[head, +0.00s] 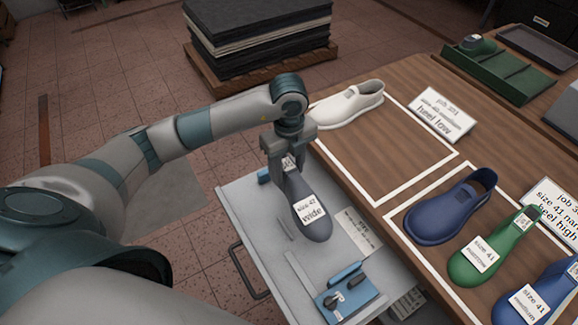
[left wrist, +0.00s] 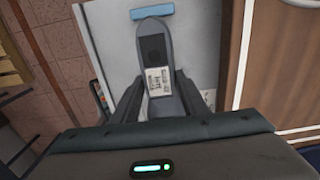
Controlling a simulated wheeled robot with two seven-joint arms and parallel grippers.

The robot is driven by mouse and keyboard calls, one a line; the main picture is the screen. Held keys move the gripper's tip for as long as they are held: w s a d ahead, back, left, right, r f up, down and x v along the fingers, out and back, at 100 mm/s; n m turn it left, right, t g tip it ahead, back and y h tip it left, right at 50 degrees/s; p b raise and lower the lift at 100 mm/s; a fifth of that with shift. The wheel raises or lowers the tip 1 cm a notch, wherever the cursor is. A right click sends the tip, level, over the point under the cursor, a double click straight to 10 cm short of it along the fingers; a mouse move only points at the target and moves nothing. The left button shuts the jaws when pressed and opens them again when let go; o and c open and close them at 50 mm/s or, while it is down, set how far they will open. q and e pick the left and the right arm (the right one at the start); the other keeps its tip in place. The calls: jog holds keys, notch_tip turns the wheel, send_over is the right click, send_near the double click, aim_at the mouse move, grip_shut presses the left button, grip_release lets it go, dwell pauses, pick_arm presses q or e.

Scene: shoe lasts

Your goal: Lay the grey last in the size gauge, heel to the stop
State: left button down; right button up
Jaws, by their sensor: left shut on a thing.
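The grey last (head: 313,212) has a white label reading size 47 wide. My left gripper (head: 288,158) is shut on its upper end, and the other end points toward the front of the picture. In the left wrist view the grey last (left wrist: 152,42) lies between the fingers (left wrist: 158,90). It is over a light grey surface (head: 240,205) with blue fittings: a small blue bar (head: 264,176) at the back left and a blue slider-like piece (head: 346,288) at the front. These look like parts of the size gauge. I cannot tell whether the last touches the surface. My right gripper is not in view.
A wooden table (head: 400,165) on the right has white-outlined areas. It carries a white shoe (head: 348,105), a dark blue shoe (head: 450,210), a green last (head: 490,250), a blue last (head: 540,300) and job cards (head: 443,113). Dark sheets (head: 258,35) are stacked behind.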

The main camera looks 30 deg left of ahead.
aim_at(289, 182)
pick_arm(q)
jog(key=shift+f+b, duration=0.4)
jog(key=shift+f, duration=0.4)
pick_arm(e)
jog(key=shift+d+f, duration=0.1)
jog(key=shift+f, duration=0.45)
pick_arm(q)
jog(key=shift+f, duration=0.15)
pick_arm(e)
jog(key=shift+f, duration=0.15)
